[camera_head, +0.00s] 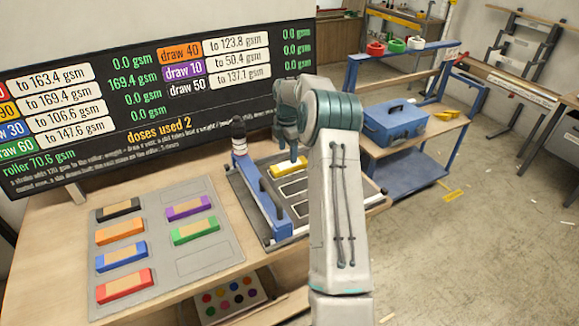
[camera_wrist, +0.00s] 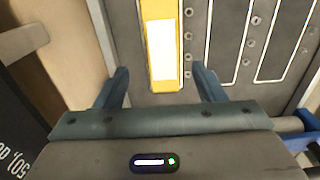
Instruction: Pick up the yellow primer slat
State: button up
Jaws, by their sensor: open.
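The yellow primer slat (camera_head: 281,173) lies at the upper end of the dark framed panel (camera_head: 258,222) with outlined slots. In the wrist view the slat (camera_wrist: 173,85) is yellow with a bright white middle, and its far end is cut off at the top edge. My gripper (camera_wrist: 164,82) is open, with one finger on each side of the slat's near end and a gap to both. It holds nothing. In the head view my arm hides part of the panel, and the exact height of the fingers above it cannot be told.
A grey tray (camera_head: 213,250) holds black, orange, blue, red, purple and green slats. A blue roller frame (camera_head: 262,190) stands along the panel's left side. A dark sign (camera_head: 130,95) stands behind. A blue toolbox (camera_head: 395,122) sits on a cart to the right.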

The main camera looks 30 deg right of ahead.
aim_at(287, 165)
jog(key=f, duration=0.2)
jog(key=f+p, duration=0.1)
jog(key=f, duration=0.1)
jog(key=shift+s+a, duration=0.2)
jog(key=shift+a, duration=0.15)
jog(key=shift+f, duration=0.65)
jog(key=c, duration=1.2)
